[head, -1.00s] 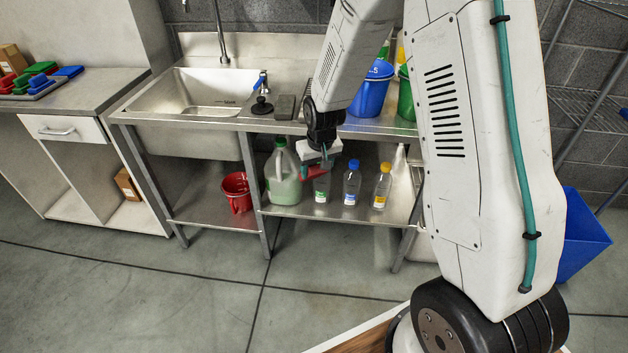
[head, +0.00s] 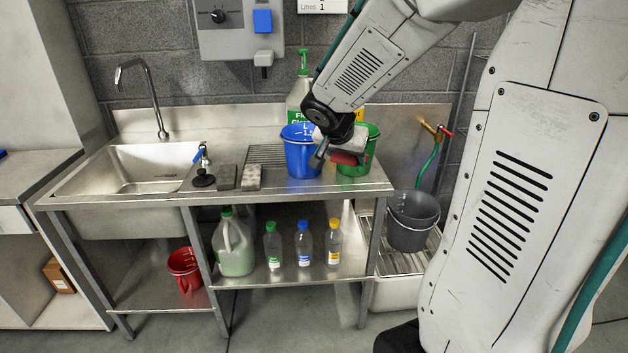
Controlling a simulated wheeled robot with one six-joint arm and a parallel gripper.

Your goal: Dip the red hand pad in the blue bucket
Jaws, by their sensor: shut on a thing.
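The blue bucket (head: 300,157) stands upright on the steel counter, right of the drainer. My gripper (head: 338,157) is shut on the red hand pad (head: 347,158). It holds the pad just right of the blue bucket, in front of the green bucket (head: 358,167) in this view. The pad looks outside the blue bucket's opening. I cannot tell its exact height or depth against either rim.
The green bucket stands close to the blue one. A large dispenser bottle (head: 299,97) is behind them. Two grey blocks (head: 239,178) and a tap lie left, by the sink (head: 150,172). Several bottles fill the shelf below.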

